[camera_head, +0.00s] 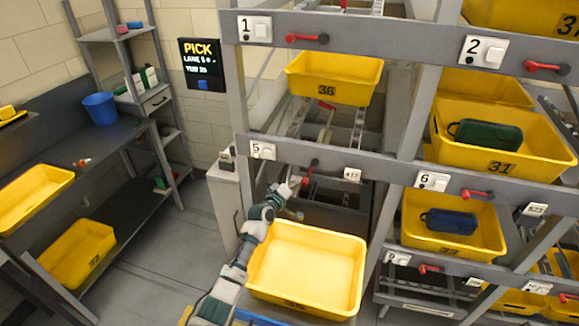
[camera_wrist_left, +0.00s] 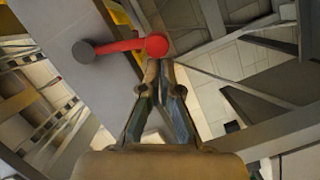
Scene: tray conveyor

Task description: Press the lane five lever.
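The lane five lever (camera_head: 306,178) is a small red handle on a dark pivot, on the grey beam right of the "5" sign (camera_head: 262,151). It hangs down, tilted. In the left wrist view the lever (camera_wrist_left: 122,46) runs from a dark pivot at left to a round red end. My left gripper (camera_wrist_left: 159,66) has its fingertips together, just below that red end; whether they touch cannot be told. In the head view my left gripper (camera_head: 294,184) is beside the lever's lower end, small and partly blurred. My right gripper is not in view.
An empty yellow tray (camera_head: 256,262) sits below my left gripper. Yellow tray 36 (camera_head: 333,91) is in the lane above. Other red levers sit by lane one (camera_head: 306,38) and lane six (camera_head: 478,194). A "PICK" screen (camera_head: 202,65) hangs on the wall, with lane five on it.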

